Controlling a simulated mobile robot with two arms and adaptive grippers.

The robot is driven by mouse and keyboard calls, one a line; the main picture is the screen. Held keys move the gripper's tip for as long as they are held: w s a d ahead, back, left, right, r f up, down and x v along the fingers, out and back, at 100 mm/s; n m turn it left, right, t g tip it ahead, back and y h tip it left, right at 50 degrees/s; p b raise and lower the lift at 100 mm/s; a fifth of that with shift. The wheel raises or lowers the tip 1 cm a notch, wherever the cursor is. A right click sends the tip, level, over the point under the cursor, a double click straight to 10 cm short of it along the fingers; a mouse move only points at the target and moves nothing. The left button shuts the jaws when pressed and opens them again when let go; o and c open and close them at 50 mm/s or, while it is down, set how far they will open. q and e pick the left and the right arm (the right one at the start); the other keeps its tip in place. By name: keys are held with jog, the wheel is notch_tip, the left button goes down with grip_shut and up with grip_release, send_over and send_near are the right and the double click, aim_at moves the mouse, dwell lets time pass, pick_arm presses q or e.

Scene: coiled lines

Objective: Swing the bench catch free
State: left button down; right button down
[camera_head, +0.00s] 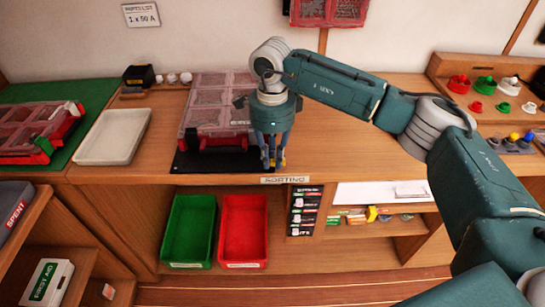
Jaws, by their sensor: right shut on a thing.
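My right gripper (273,162) points down at the front edge of the bench (345,150), just right of the red case (188,122) with clear lids. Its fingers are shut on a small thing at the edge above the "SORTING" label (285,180). Small yellow bits show at the fingertips. The fingers hide most of what they hold, so I cannot make out the bench catch's shape or how far it is turned. My left gripper is not in view.
The case stands on a black mat (185,165). A white tray (113,137) lies to the left. Green (190,230) and red (243,230) bins sit below the bench. Coloured knobs (484,86) stand at the right. The bench top right of the gripper is clear.

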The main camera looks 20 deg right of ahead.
aim_at(272, 161)
jog(key=shift+r, duration=0.1)
jog(key=c, duration=1.7)
grip_release()
jog(key=shift+o, duration=0.2)
notch_tip(272, 161, up, 12)
